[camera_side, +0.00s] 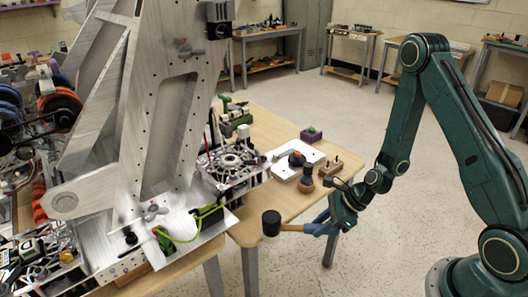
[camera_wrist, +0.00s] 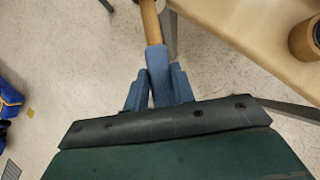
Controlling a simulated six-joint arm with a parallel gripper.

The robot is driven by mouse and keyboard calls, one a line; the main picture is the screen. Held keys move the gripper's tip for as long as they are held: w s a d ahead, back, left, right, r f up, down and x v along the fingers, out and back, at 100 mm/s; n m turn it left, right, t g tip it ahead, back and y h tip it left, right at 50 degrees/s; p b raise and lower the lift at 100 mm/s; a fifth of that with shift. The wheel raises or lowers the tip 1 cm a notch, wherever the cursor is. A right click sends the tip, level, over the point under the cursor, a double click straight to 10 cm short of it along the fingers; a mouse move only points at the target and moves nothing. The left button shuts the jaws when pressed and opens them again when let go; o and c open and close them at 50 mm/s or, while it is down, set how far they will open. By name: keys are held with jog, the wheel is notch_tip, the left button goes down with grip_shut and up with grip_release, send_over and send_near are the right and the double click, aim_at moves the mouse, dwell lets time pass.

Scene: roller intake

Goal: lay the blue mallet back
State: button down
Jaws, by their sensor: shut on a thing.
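The blue mallet has a black head (camera_side: 271,223), a wooden handle (camera_side: 292,228) and a blue grip (camera_wrist: 158,72). My gripper (camera_side: 330,222) is shut on the blue grip. It holds the mallet off the front edge of the wooden table (camera_side: 330,182), with the handle roughly level and the head pointing left in the side view. In the wrist view the grip sits between my fingers (camera_wrist: 160,92), and the wooden handle runs up out of the frame. The head is out of the wrist view. Floor shows beneath the grip there.
A large metal machine (camera_side: 150,130) stands at the left.

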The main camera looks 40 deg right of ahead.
aim_at(288, 226)
jog(key=shift+w+a, duration=1.55)
jog(key=shift+w+a, duration=1.55)
jog(key=shift+f, duration=0.15)
jog(key=c, duration=1.2)
grip_release()
jog(key=shift+s, duration=0.1)
jog(key=shift+o, duration=0.2)
jog(key=v, duration=1.2)
